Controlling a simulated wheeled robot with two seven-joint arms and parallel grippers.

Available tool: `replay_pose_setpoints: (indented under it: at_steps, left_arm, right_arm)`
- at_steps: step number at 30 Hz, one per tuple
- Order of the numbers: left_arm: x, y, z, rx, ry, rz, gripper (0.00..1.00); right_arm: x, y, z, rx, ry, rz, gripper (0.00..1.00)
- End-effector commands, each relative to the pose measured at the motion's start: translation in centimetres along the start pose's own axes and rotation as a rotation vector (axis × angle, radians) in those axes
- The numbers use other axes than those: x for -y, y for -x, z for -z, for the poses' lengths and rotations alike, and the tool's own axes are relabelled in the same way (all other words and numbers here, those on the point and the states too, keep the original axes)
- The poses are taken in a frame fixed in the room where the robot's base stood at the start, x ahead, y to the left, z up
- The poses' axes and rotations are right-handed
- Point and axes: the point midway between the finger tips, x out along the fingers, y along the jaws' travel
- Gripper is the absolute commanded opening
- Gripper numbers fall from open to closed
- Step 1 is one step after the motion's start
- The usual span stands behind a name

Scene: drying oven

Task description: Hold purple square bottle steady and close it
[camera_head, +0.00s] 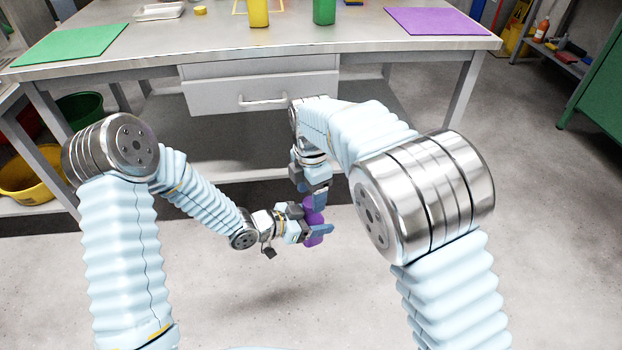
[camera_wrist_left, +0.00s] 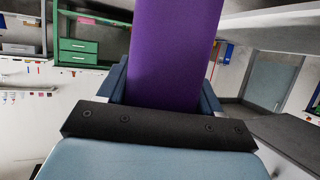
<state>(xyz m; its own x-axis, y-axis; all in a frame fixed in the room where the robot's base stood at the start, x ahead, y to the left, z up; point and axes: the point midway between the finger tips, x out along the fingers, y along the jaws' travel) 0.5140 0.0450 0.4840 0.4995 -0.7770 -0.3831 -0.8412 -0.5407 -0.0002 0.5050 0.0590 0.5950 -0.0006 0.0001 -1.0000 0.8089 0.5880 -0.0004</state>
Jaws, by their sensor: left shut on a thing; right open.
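The purple square bottle (camera_head: 313,238) is held off the floor in front of the table in the head view. My left gripper (camera_head: 318,231) is shut on it from the left. The bottle's purple side (camera_wrist_left: 172,50) fills the middle of the left wrist view between the fingers. My right gripper (camera_head: 316,199) points down from above at the bottle's top, with its fingers open around or beside the purple top part. The fingers hide much of that top, so I cannot tell whether a cap is seated there.
The table (camera_head: 350,20) stands behind the grippers, with a drawer (camera_head: 262,92) under it. On it are a green mat (camera_head: 72,45), a purple mat (camera_head: 435,21), a yellow container (camera_head: 258,12) and a green container (camera_head: 324,11). The floor around the bottle is clear.

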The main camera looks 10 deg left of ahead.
Motion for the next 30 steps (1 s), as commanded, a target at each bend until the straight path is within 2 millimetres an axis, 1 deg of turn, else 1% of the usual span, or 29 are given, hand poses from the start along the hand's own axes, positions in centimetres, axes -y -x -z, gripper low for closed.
replay_pose_setpoints:
  at_steps: [3,6,16,27,28,30]
  left_arm:
    - [0.0,0.0,0.0,0.0,0.0,0.0,0.0]
    - [0.0,0.0,0.0,0.0,0.0,0.0,0.0]
    - [0.0,0.0,0.0,0.0,0.0,0.0,0.0]
    - [0.0,0.0,0.0,0.0,0.0,0.0,0.0]
    - [0.0,0.0,0.0,0.0,0.0,0.0,0.0]
    - [0.0,0.0,0.0,0.0,0.0,0.0,0.0]
  right_arm:
    - [0.0,-1.4,0.0,0.001,0.0,0.002,0.63]
    - [0.0,-1.9,0.0,0.001,0.0,0.001,0.63]
    - [0.0,-2.2,0.0,0.001,0.0,0.0,0.63]
    - [0.0,-2.2,0.0,0.0,0.0,-0.001,0.06]
    - [0.0,-2.2,0.0,0.0,0.0,-0.001,0.05]
    - [0.0,-2.2,0.0,0.0,0.0,-0.001,0.04]
